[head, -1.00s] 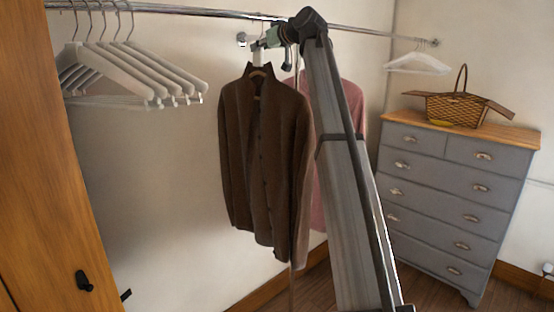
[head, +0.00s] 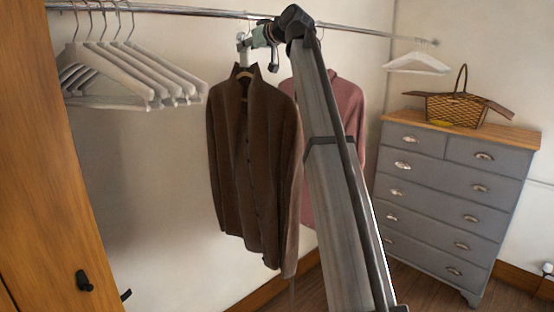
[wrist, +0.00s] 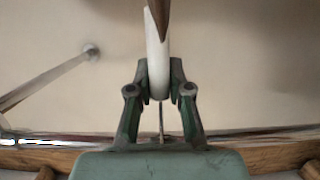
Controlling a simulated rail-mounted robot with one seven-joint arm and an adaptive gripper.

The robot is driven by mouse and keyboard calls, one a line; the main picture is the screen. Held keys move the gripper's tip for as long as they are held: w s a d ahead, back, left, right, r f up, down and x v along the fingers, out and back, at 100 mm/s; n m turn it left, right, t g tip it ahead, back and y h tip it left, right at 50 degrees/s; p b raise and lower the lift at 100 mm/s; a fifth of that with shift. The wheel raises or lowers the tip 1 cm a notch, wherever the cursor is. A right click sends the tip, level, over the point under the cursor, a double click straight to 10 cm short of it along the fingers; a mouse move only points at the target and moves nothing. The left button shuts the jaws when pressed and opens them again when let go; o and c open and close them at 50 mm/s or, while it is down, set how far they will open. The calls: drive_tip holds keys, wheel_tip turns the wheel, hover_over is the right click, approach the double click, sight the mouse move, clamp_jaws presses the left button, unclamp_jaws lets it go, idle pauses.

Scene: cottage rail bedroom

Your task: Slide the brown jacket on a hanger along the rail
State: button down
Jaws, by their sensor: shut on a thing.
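The brown jacket (head: 250,165) hangs upright on its hanger (head: 245,73) below the rail (head: 350,29), left of my arm in the head view. My gripper (head: 243,44) is at the top of that hanger, just under the rail. In the wrist view, the green fingers of my gripper (wrist: 159,84) are closed on a white part of the hanger (wrist: 157,55), seen edge-on. A thin metal hook shows between the fingers, near the rail (wrist: 60,139). A brown tip of the jacket (wrist: 159,10) shows at the top of that view.
Several empty white hangers (head: 135,75) hang on the left, with clear rail between them and the jacket. A pink garment (head: 345,110) hangs behind my arm. Another white hanger (head: 418,62) hangs at the right end. A grey dresser (head: 440,180) bears a wicker basket (head: 455,106).

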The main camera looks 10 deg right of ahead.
drive_tip(key=shift+s+a, duration=0.2)
drive_tip(key=shift+a, duration=0.05)
drive_tip(key=shift+s+a, duration=0.55)
drive_tip(key=shift+a, duration=0.25)
drive_tip(key=shift+s+a, duration=0.6)
drive_tip(key=shift+a, duration=0.25)
drive_tip(key=shift+s+a, duration=0.55)
drive_tip(key=shift+a, duration=0.25)
drive_tip(key=s+a, duration=0.1)
drive_tip(key=a, duration=0.1)
drive_tip(key=s+a, duration=0.2)
drive_tip(key=shift+s+a+p, duration=0.2)
drive_tip(key=shift+a+p, duration=0.15)
drive_tip(key=shift+a, duration=0.05)
